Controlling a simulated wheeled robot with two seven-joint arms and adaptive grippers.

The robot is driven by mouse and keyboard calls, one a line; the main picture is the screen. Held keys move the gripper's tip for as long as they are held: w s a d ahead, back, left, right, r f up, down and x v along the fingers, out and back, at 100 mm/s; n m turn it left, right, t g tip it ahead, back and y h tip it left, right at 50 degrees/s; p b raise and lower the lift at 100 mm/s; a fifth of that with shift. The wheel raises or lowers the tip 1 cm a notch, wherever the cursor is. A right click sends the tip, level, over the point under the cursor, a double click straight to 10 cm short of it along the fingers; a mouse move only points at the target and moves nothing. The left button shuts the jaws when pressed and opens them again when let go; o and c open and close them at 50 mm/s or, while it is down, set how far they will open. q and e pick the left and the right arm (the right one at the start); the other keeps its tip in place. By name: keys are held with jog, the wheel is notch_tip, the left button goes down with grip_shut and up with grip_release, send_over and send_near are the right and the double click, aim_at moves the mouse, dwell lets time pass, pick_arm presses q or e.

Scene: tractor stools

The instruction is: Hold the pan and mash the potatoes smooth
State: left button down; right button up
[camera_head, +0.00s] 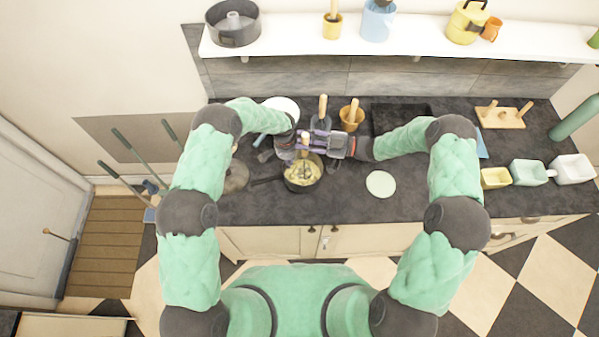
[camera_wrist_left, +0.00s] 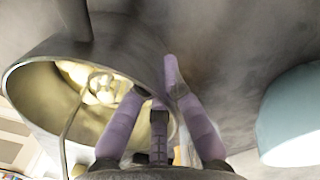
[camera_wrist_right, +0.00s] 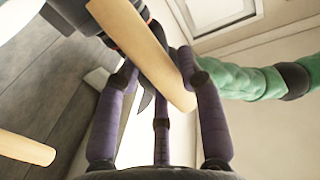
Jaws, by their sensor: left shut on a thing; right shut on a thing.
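A dark pan (camera_head: 303,187) stands on the counter with pale yellow potatoes (camera_head: 302,172) in it; its handle points left. In the left wrist view, the potatoes (camera_wrist_left: 103,90) look lumpy inside the pan (camera_wrist_left: 40,78). My left gripper (camera_head: 289,156) is shut on the pan's rim and wall at its far side. My right gripper (camera_head: 312,139) is above the pan, shut on the wooden handle of the masher (camera_wrist_right: 150,55). The masher's metal rod (camera_wrist_left: 68,128) reaches down into the pan; its head is partly hidden among the potatoes.
A pale green plate (camera_head: 381,184) lies right of the pan. A brown crock (camera_head: 351,117) with a wooden-handled tool stands behind my right gripper. Yellow, green and white dishes (camera_head: 495,178) stand at the right. The front counter is clear.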

jog(key=shift+f, duration=1.2)
jog(key=shift+r, duration=1.5)
jog(key=shift+a, duration=0.1)
jog(key=shift+s+a, duration=0.15)
jog(key=shift+a, duration=0.45)
jog(key=shift+s+a, duration=0.1)
